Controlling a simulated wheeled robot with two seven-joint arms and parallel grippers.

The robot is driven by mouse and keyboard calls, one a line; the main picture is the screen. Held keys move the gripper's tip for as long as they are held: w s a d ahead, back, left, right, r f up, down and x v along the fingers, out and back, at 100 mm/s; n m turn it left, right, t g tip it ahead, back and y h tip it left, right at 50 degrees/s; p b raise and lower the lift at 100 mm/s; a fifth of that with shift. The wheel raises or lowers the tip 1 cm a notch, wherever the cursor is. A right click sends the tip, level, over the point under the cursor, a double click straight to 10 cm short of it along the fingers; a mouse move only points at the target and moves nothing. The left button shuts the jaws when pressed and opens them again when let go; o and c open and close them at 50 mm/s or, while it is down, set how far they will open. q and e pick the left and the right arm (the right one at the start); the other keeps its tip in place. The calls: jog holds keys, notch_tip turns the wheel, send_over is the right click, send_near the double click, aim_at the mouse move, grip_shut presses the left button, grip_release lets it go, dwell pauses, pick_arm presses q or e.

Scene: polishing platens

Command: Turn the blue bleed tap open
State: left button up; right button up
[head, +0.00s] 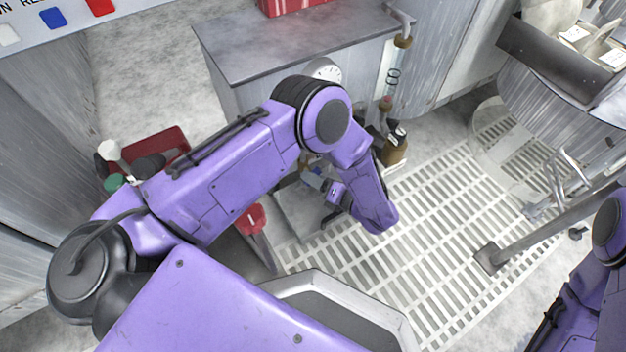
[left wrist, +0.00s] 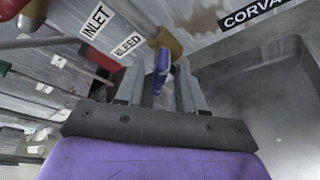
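The blue bleed tap (left wrist: 161,70) shows as a blue lever in the left wrist view, below a brass-coloured fitting (left wrist: 166,41) and right of the BLEED label (left wrist: 127,47). My left gripper (left wrist: 159,80) is open, with one finger on each side of the blue lever. Gaps seem to show beside the lever; I cannot tell whether either finger touches it. In the head view, a small blue part (head: 313,177) shows near my left gripper (head: 325,193), mostly hidden by my purple arm. My right gripper is out of view.
The INLET label (left wrist: 97,21) is left of BLEED, with a red part (left wrist: 108,54) below. In the head view, a grey-topped cabinet (head: 290,47) with a round gauge (head: 323,70) stands behind my arm. A white floor grating (head: 440,215) lies to the right.

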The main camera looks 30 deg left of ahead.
pick_arm(q)
jog(key=shift+w+a+f, duration=0.1)
jog(key=shift+a, duration=0.4)
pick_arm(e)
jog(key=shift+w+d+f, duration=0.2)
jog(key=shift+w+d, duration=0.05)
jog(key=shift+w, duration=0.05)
pick_arm(q)
grip_shut()
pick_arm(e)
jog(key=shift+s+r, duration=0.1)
